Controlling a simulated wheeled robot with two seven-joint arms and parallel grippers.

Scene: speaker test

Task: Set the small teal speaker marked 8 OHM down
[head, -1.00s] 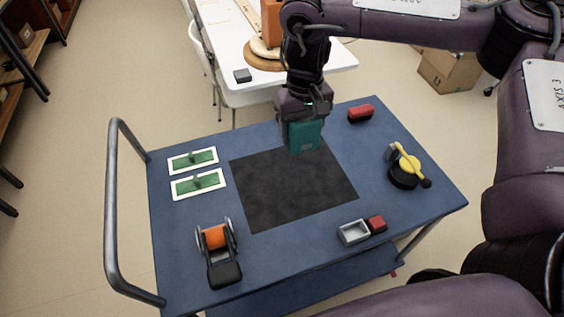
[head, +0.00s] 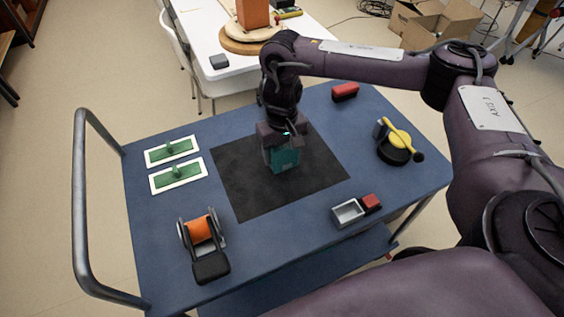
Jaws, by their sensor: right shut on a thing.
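The small teal speaker (head: 285,159) is in the head view, over the middle of the black mat (head: 240,195) on the blue cart. Its marking is too small to read. My right gripper (head: 281,141) is shut on the speaker's upper part from above. The speaker looks upright. Its lower edge is at or just above the mat; I cannot tell whether it touches. My left gripper is not in view.
The blue cart top (head: 290,235) also carries two green-and-white pieces (head: 177,173), an orange spool on a holder (head: 199,229), a grey tray (head: 348,212) beside a red block (head: 371,202), a red object (head: 345,91) and a yellow-and-black item (head: 397,141). Mat around the speaker is clear.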

